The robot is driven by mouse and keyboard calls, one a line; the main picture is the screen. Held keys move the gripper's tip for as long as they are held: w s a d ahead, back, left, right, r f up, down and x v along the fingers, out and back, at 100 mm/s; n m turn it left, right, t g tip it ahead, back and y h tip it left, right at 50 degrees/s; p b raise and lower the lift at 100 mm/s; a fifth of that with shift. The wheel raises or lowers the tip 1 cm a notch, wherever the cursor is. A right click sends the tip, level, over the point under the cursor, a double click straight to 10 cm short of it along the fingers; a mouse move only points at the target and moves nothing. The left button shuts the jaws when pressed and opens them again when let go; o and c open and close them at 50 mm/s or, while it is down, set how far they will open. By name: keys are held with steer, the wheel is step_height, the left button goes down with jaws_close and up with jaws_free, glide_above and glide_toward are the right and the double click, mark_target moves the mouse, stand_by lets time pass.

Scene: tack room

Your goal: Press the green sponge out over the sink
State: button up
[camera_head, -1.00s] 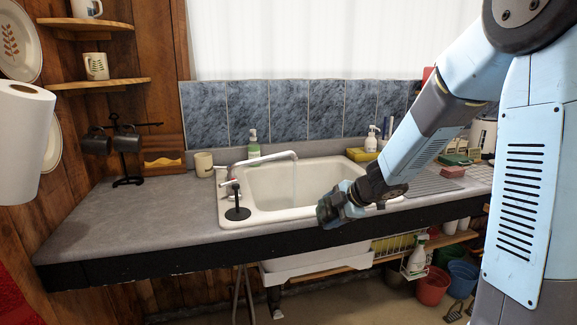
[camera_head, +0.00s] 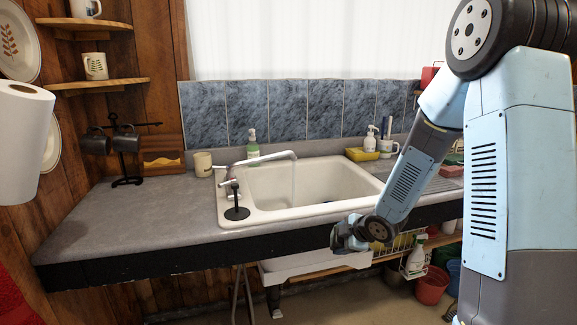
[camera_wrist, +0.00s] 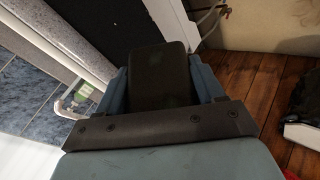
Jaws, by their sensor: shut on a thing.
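My gripper (camera_head: 345,238) is low in front of the counter's black front edge, nearer than the sink (camera_head: 310,190) in the head view. In the wrist view its blue jaws (camera_wrist: 160,85) are shut on a dark block with rounded corners (camera_wrist: 160,75). The block is in shadow, so its green is not clear, but its shape fits the sponge. In the head view the held block cannot be made out. The white sink is to the upper left of the gripper, with a thin stream of water falling from its tap (camera_head: 265,159).
A yellow tub (camera_head: 361,154) and a white bottle (camera_head: 370,140) stand behind the sink. Below are a spray bottle (camera_head: 416,260) and a red bucket (camera_head: 432,285).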

steer(key=w+d+f+m+h, duration=0.1)
steer(key=d+f+m+h, duration=0.1)
steer(key=f, duration=0.6)
steer(key=w+d+f+m+t+h, duration=0.1)
steer(key=d+f+m, duration=0.3)
steer(key=f, duration=0.5)
steer(key=shift+d+f+h, duration=0.3)
steer(key=shift+d+h, duration=0.6)
steer(key=shift+a+r, duration=0.1)
steer(key=shift+r, duration=0.05)
steer(key=shift+a, duration=0.1)
